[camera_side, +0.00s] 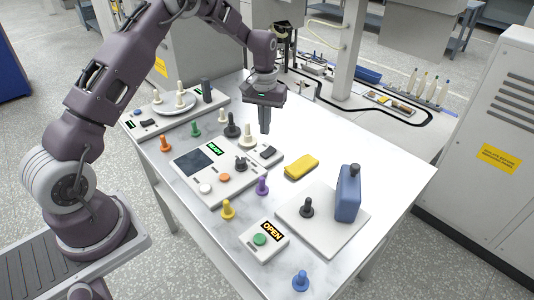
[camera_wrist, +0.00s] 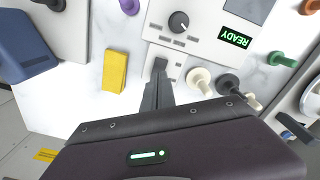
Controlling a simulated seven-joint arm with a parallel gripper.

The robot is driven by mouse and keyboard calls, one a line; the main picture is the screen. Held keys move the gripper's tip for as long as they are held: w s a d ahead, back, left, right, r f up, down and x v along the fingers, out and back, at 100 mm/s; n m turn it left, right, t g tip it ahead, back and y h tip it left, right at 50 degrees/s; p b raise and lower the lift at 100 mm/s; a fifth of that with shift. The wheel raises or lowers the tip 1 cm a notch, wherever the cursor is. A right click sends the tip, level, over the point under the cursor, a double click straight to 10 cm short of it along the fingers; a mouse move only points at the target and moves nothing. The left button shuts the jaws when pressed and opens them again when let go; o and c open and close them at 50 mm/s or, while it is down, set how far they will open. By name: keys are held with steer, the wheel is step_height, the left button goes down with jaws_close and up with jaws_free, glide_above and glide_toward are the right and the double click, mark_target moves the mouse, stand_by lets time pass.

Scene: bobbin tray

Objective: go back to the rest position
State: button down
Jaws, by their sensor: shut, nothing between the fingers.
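My gripper (camera_side: 265,128) hangs above the back part of the white table (camera_side: 330,150), pointing down. Its fingers are together with nothing between them. In the wrist view my gripper (camera_wrist: 159,68) covers part of a small pale block with a dark switch. That switch block (camera_side: 267,153) stands at the right edge of the control panel in the side view. The control panel (camera_side: 205,184) has a dark screen, a green READY display, a dark knob and round buttons.
Bobbins in several colours stand around the panel, among them a cream one (camera_side: 247,138) near my gripper. A yellow block (camera_side: 301,166), a blue bottle (camera_side: 347,194) on a white board (camera_side: 325,232), and an OPEN button box (camera_side: 262,242) lie nearer.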

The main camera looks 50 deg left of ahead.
steer(key=s+d+r+m+t, duration=0.1)
steer(key=s+d+r, duration=0.3)
steer(key=s+r, duration=0.45)
steer(key=s+d+r+m+t, duration=0.2)
steer(key=s+d+r, duration=0.25)
steer(key=r, duration=0.75)
steer(key=s+d+m+t, duration=0.1)
steer(key=s+d, duration=0.1)
steer(key=s, duration=0.8)
steer(key=s+d+r+m+t, duration=0.1)
steer(key=s+d+m, duration=0.1)
steer(key=s, duration=0.8)
steer(key=shift+s+r+t, duration=0.2)
steer(key=shift+t, duration=0.1)
